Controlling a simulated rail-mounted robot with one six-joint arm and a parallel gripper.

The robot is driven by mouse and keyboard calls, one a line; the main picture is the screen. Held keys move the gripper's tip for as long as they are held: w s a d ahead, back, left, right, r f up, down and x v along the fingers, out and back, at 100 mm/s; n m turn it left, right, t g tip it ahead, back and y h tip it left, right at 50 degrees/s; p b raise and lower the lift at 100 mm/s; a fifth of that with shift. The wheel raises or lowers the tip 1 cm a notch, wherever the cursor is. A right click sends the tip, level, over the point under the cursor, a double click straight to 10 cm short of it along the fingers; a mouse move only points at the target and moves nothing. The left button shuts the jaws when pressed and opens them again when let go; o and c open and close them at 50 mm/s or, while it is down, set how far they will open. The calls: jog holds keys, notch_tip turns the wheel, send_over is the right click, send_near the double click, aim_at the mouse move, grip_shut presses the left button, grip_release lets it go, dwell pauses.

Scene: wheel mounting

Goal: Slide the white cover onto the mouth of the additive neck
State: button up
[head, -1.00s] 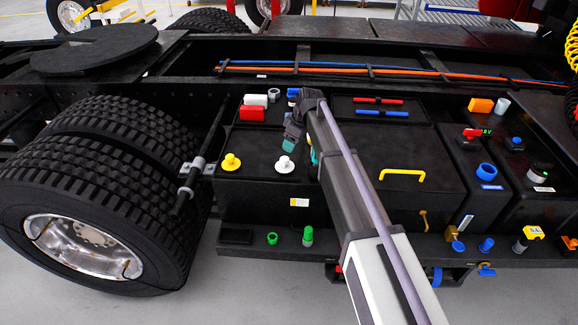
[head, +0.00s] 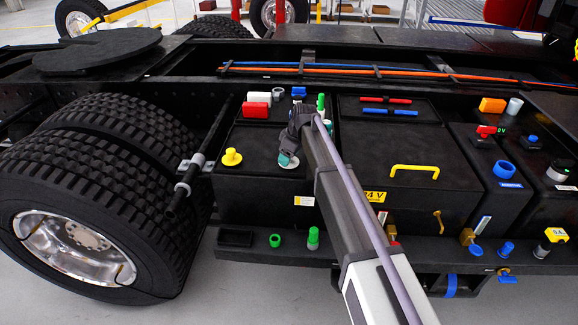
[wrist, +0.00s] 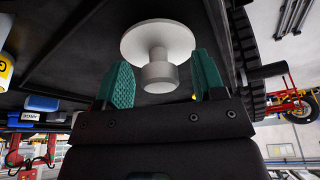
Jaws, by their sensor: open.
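The white cover (wrist: 150,40) is a round disc with a short knob. It fills the upper middle of the wrist view. My gripper (wrist: 162,75) has its two teal fingers apart, one on each side of the knob, and holds nothing. In the head view my gripper (head: 288,158) is down over the black box top, right of the yellow knob, and mostly hides the cover. A blue ring-shaped fitting (head: 503,170) with a blue label stands on the box at the right; I cannot tell for sure that it is the additive neck.
A yellow knob (head: 231,157) stands left of my gripper. Red (head: 255,110) and white (head: 259,97) blocks and a green-topped piece (head: 321,101) stand behind it. A yellow handle (head: 414,170) rises from the middle box. Big tyres (head: 95,160) are at the left.

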jog(key=c, duration=1)
notch_tip(320, 180, up, 10)
jog(key=p, duration=1)
jog(key=shift+r, duration=0.2)
jog(key=shift+f, duration=0.2)
jog(key=o, duration=0.4)
jog(key=shift+c, duration=0.2)
jog(key=c, duration=0.5)
